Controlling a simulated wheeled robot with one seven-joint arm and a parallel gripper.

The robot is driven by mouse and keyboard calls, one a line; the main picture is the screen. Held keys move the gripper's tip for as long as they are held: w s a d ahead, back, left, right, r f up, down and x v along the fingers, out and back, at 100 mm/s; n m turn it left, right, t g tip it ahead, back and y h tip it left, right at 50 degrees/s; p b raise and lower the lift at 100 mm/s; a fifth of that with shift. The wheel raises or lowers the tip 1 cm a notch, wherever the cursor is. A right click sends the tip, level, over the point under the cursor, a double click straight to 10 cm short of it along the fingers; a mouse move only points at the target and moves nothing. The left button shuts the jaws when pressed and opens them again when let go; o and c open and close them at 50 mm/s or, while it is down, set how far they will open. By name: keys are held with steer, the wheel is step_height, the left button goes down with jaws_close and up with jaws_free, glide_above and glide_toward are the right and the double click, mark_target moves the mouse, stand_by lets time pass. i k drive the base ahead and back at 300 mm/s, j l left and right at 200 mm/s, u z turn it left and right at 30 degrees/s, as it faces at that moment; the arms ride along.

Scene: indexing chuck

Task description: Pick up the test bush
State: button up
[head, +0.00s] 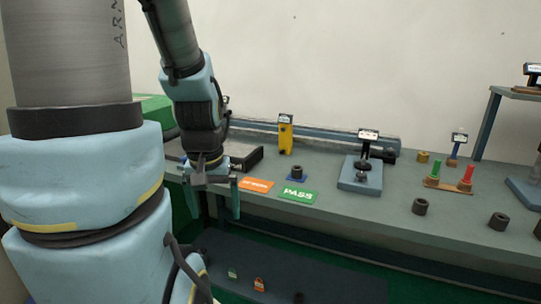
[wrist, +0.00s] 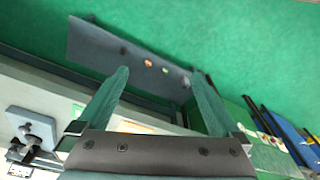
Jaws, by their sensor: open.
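A dark, hollow bush (head: 297,172) stands upright on a small blue pad on the workbench, behind the green PASS card. Similar dark bushes stand on the bench to the right, one (head: 420,206) near the middle and one (head: 499,221) nearer the right edge. No label shows which is the test bush. My gripper (head: 210,198) hangs at the bench's front edge, left of the orange card and apart from every bush. In the wrist view its two green fingers (wrist: 160,73) are spread with nothing between them.
The orange card (head: 257,185) and PASS card (head: 298,195) lie flat. A grey-blue fixture (head: 360,176), a yellow post (head: 285,138) and a stand with green and red pegs (head: 448,184) are on the bench. A lower shelf (head: 330,270) holds small items. The bench front is mostly clear.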

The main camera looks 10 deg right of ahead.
mark_target(296, 171)
steer(key=i+j+z, duration=0.3)
steer(key=i, duration=0.25)
steer(key=i+j+z, duration=0.3)
steer(key=i+j, duration=0.1)
steer(key=i, duration=0.15)
